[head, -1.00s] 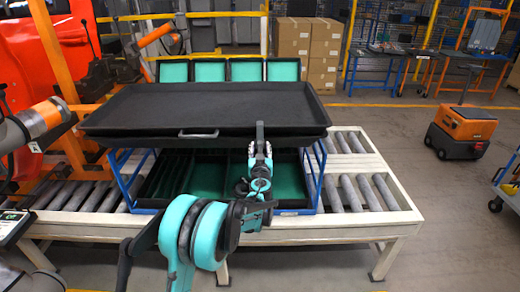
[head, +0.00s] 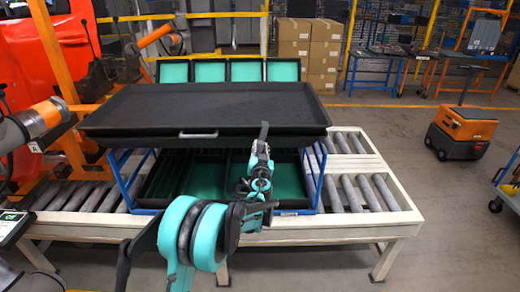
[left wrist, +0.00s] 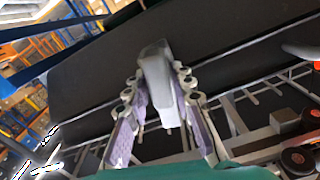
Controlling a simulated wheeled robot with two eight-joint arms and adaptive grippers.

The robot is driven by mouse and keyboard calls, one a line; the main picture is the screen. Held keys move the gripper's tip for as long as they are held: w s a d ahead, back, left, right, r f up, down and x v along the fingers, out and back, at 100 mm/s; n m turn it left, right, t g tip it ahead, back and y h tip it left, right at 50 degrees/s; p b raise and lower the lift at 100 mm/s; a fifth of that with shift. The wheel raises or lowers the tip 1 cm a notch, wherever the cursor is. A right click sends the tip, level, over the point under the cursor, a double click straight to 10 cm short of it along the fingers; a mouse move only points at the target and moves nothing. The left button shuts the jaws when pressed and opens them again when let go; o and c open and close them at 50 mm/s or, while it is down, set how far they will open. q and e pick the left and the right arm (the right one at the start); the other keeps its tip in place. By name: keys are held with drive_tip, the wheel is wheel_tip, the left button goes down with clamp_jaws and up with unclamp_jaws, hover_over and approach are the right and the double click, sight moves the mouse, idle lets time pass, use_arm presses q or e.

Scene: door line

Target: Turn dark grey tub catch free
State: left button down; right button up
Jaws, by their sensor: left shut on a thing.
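The dark grey tub (head: 210,105) is a wide, shallow black tray on a blue frame, with a pale handle (head: 198,135) on its front. The catch (left wrist: 157,75) is a grey block at the tub's front edge in the left wrist view; in the head view its dark upper end (head: 264,130) stands up, leaning slightly right. My left gripper (head: 261,152) is at the tub's front right part. In the left wrist view its two fingers (left wrist: 160,100) are shut on the catch, one on each side. My right gripper is not in view.
Below the tub are green-lined compartments (head: 203,180) inside the blue frame (head: 318,175). It stands on a roller conveyor (head: 365,190) with bare rollers at right. An orange cart (head: 460,132) stands on open floor at right. Cardboard boxes (head: 308,50) are stacked behind.

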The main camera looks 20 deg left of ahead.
use_arm(q)
drive_tip(key=m, duration=0.7)
drive_tip(key=shift+d+f+b, duration=0.15)
drive_tip(key=shift+b, duration=0.2)
drive_tip(key=m, duration=0.4)
drive_tip(key=shift+f+m, duration=0.1)
drive_tip(key=shift+m, duration=0.2)
drive_tip(key=shift+m+b, duration=0.3)
drive_tip(key=shift+m, duration=1.5)
drive_tip(key=shift+f, duration=0.1)
drive_tip(key=c, duration=1.4)
unclamp_jaws()
drive_tip(key=shift+w+d, duration=0.1)
drive_tip(key=v, duration=1.2)
